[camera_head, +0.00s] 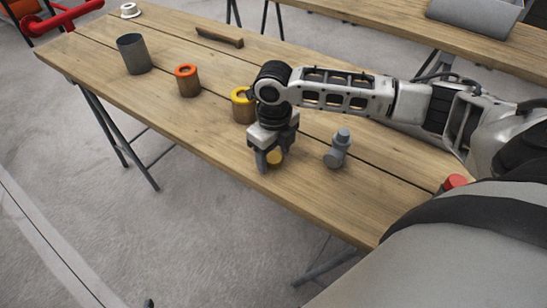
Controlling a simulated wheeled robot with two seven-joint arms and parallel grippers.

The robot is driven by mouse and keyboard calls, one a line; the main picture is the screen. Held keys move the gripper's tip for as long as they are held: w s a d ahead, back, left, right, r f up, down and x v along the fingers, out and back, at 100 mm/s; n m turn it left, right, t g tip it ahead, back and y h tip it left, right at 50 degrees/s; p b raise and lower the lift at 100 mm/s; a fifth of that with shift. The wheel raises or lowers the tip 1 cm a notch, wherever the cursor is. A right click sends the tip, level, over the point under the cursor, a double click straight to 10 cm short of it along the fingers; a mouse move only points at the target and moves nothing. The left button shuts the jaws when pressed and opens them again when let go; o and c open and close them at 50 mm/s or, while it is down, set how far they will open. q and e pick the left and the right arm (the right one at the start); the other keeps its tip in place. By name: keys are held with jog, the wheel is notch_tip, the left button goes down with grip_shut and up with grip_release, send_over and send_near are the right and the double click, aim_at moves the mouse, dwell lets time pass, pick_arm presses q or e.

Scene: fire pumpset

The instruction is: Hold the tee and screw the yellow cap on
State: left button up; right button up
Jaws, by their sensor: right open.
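The grey tee (338,150) stands on the wooden table, right of my right gripper. My right gripper (272,157) points down close above the table top. Its jaws are open around or just beside a small yellow cap (275,158). The fingers partly hide the cap, and I cannot tell whether they touch it. The gripper and the tee are apart. My left gripper is not in view.
The wooden table (215,125) also holds a yellow-topped can (240,106), an orange-topped can (187,81), a dark grey cylinder (134,54), a hammer-like tool (219,37) and a white ring (130,10). A red-topped item (455,181) is at the right. The near left tabletop is clear.

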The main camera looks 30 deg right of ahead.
jog(key=c, duration=1.1)
jog(key=shift+o, duration=0.2)
jog(key=shift+r, duration=0.1)
jog(key=shift+r, duration=0.6)
jog(key=s+a+r, duration=0.3)
jog(key=s+r, duration=0.8)
jog(key=s, duration=0.2)
jog(key=shift+s+r, duration=0.3)
jog(key=shift+s, duration=0.05)
